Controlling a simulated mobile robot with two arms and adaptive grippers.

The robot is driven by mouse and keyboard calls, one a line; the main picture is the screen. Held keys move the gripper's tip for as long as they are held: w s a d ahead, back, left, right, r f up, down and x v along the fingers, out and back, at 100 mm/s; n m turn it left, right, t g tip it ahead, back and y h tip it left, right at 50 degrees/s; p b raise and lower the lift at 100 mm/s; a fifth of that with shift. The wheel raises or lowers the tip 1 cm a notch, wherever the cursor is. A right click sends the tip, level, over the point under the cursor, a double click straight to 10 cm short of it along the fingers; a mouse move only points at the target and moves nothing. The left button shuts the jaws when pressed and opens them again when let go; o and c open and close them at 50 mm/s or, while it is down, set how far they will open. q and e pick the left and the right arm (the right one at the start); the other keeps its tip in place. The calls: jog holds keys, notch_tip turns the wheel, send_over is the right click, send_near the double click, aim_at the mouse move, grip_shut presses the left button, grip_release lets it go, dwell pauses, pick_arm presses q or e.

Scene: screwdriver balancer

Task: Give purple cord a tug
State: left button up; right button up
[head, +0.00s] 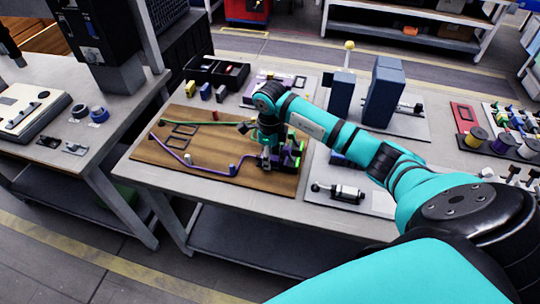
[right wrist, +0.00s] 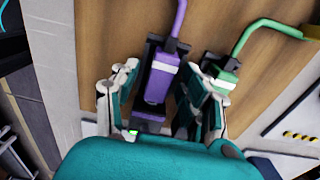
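The purple cord (head: 205,168) runs in a bent line across the brown wooden board (head: 225,185) on the middle table. Its right end reaches a purple connector in a dark socket, under my right gripper (head: 272,158). In the right wrist view, the purple cord (right wrist: 178,18) leads down into the purple connector (right wrist: 160,82). My right gripper's fingers (right wrist: 163,90) stand on either side of this connector, apparently with narrow gaps. Finger contact is partly hidden. My left gripper is not in view.
A green cord (head: 200,122) runs along the board's back; its green connector (right wrist: 222,75) sits close beside my right finger. A black bin (head: 215,72) stands behind the board. Blue blocks (head: 383,92) and a grey plate with a cylinder (head: 345,192) lie to the right.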

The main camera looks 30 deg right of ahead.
notch_tip(320, 180, up, 12)
dwell(0.7)
dwell(0.6)
